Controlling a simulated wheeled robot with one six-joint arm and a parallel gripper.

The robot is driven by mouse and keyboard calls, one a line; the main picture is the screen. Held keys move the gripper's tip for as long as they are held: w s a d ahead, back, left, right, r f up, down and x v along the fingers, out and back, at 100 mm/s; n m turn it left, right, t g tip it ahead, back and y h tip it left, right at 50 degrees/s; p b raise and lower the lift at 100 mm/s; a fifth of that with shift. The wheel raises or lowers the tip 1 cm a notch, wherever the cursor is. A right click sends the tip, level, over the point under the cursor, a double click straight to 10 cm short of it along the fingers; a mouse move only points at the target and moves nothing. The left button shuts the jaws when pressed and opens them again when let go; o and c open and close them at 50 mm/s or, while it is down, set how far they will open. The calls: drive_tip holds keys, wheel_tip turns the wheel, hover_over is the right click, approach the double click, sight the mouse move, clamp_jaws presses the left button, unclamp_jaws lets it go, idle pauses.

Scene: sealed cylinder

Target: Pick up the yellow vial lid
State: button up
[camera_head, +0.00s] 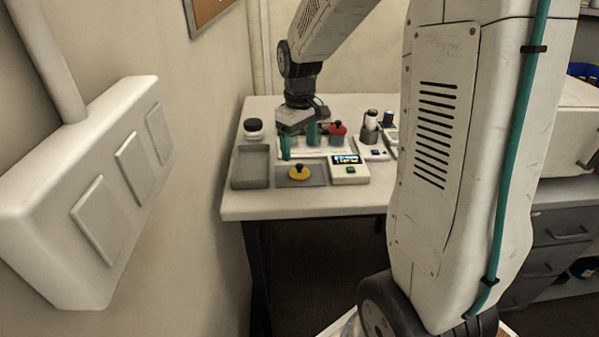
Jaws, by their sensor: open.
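The yellow vial lid (299,173) is a flat yellow disc with a dark knob on top. It lies on a grey pad (315,181) near the front of the white table. My gripper (299,145) has teal fingers set apart, open and empty. It hangs above and behind the lid in this view, pointing down, and I see no contact with it. The left fingertip is just above and left of the lid's knob.
A grey tray (237,168) lies left of the pad, with a black-and-white jar (253,127) behind it. A device with a screen (349,171) stands to the right. A red-topped item (338,131) and a vial in a holder (370,126) stand farther back. The table's front strip is clear.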

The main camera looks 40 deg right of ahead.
sight(299, 164)
wheel_tip(299, 164, down, 7)
drive_tip(key=shift+r, duration=0.1)
drive_tip(key=c, duration=1)
